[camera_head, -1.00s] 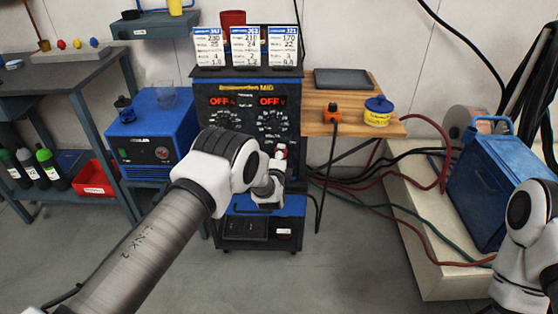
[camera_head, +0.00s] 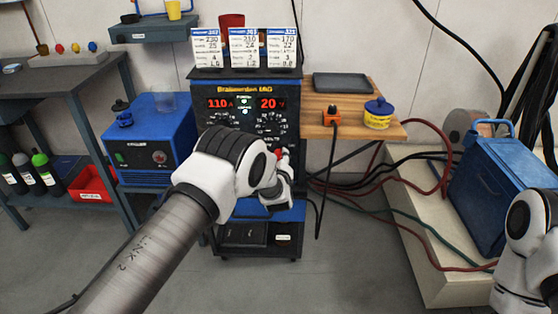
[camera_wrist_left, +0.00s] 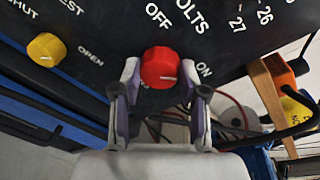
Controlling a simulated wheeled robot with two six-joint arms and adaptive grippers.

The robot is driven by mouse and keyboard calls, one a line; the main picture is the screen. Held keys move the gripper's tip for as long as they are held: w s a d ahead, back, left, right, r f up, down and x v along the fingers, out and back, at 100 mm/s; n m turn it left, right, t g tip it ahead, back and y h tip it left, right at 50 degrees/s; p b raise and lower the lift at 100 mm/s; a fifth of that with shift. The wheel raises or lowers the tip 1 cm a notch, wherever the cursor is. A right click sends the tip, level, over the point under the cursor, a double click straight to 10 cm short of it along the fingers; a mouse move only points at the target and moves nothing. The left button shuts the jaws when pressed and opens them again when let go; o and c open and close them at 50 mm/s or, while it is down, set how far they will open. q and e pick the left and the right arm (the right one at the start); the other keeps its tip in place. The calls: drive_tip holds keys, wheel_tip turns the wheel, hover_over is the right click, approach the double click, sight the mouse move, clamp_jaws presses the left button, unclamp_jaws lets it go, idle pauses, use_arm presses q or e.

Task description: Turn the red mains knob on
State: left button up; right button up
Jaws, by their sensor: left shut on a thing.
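The red mains knob (camera_wrist_left: 160,67) is on the front panel of the black welder (camera_head: 240,88), with OFF above it and ON to its right in the left wrist view. Its white mark points to the right, towards ON. My left gripper (camera_wrist_left: 160,88) is shut on the knob, one finger on each side. In the head view my left wrist hides most of the lower panel. The welder's displays (camera_head: 245,103) are lit and read 110 and 20. My right arm shows at the right edge, but its gripper is out of frame.
A yellow knob (camera_wrist_left: 46,49) between SHUT and OPEN is left of the red one. A wooden shelf (camera_head: 350,127) with an orange clamp-like item (camera_head: 331,116) and a blue-yellow pot (camera_head: 378,113) is to the right. A blue unit (camera_head: 150,148) stands left. Cables hang at right.

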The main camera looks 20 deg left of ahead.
idle(0.3)
use_arm(q)
drive_tip(key=o, duration=1.1)
drive_tip(key=shift+d, duration=0.1)
drive_tip(key=shift+o, duration=0.2)
drive_tip(key=shift+s, duration=0.1)
drive_tip(key=v, duration=1.1)
drive_tip(key=shift+s+d, duration=0.2)
drive_tip(key=shift+s, duration=0.1)
